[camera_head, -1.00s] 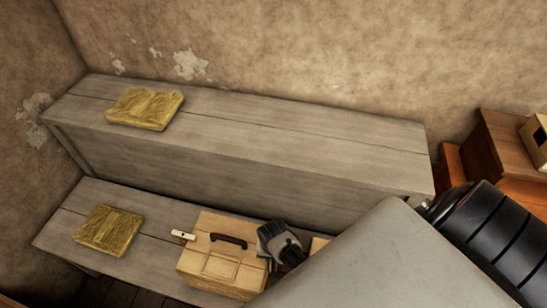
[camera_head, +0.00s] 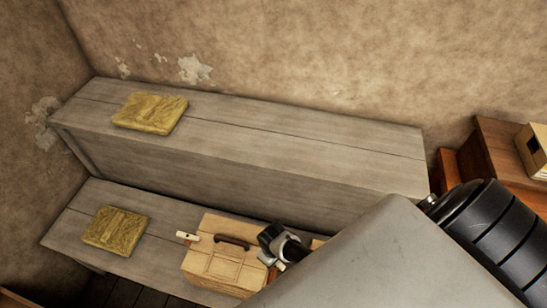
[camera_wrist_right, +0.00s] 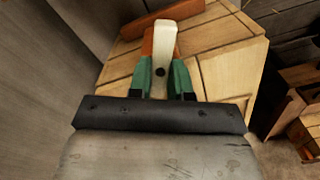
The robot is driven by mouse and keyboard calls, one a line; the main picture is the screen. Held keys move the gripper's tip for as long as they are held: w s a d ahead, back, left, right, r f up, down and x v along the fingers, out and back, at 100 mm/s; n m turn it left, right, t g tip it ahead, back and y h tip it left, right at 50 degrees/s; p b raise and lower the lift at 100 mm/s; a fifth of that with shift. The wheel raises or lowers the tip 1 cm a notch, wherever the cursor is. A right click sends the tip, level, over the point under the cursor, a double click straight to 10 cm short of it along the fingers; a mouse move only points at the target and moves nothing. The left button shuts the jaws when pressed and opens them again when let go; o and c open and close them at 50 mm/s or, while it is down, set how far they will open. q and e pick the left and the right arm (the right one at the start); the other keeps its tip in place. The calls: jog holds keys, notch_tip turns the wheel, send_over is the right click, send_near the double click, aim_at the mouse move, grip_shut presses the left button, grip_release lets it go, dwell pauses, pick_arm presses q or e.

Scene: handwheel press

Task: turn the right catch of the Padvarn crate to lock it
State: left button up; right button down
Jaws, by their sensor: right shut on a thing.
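The Padvarn crate (camera_head: 222,268) is a pale wooden box with a dark handle (camera_head: 232,241) on its lid, standing on the lower bench. Its left catch (camera_head: 188,237) is a white lever sticking out at the left side. My right gripper (camera_head: 273,248) is at the crate's right side. In the right wrist view its green fingers (camera_wrist_right: 161,82) are shut on the right catch (camera_wrist_right: 165,38), a white lever with a dark pivot dot and an orange part behind it. The crate's wood (camera_wrist_right: 226,68) lies beyond. My left gripper is not in view.
A yellow packet (camera_head: 115,230) lies left on the lower bench (camera_head: 165,245), another (camera_head: 150,112) on the upper shelf (camera_head: 290,135). Wooden furniture (camera_head: 500,150) with a pale box (camera_head: 535,148) stands at right. My right arm hides the bench's right part.

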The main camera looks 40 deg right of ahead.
jog(key=n, duration=0.5)
jog(key=shift+s, duration=0.1)
jog(key=shift+a+n, duration=0.1)
jog(key=shift+n, duration=0.3)
jog(key=c, duration=1)
grip_release()
jog(key=shift+c, duration=0.2)
jog(key=shift+r+p, duration=0.45)
jog(key=shift+r, duration=0.05)
notch_tip(320, 180, up, 10)
jog(key=p, duration=0.1)
jog(key=shift+f, duration=0.15)
